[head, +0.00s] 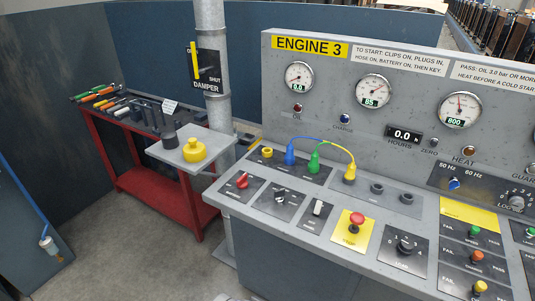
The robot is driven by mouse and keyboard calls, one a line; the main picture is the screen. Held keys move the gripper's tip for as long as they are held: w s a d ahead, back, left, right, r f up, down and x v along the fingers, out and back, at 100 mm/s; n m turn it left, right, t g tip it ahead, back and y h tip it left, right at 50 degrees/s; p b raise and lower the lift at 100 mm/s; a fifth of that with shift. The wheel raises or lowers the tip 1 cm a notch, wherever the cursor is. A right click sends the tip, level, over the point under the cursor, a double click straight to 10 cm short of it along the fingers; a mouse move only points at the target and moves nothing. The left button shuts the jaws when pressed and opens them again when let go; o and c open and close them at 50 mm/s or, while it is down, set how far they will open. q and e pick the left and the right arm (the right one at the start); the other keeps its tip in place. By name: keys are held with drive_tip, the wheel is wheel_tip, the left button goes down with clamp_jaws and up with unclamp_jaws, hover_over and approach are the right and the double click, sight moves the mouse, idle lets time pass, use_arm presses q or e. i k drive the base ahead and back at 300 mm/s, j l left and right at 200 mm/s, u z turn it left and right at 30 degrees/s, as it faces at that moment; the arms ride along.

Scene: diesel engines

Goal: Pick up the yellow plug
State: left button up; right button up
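A yellow plug (349,173) stands upright on the sloping console deck, right of a green plug (314,163) and a blue plug (290,153). Thin coloured cables arc above the three plugs; which cable joins which is hard to tell. A yellow-ringed socket (267,152) is left of the blue plug and looks empty. A separate, larger yellow knob-shaped piece (194,150) sits on a small grey shelf at the left. Neither of my grippers is in view.
The grey console (300,205) carries switches, a red button (356,219) and gauges. Dark sockets (377,188) lie right of the yellow plug. A grey pipe (212,80) rises left of the console. A red tool bench (150,190) stands behind. Floor at lower left is mostly clear.

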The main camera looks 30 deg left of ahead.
sight(350, 175)
drive_tip(key=i+z, duration=0.45)
drive_tip(key=i, duration=0.45)
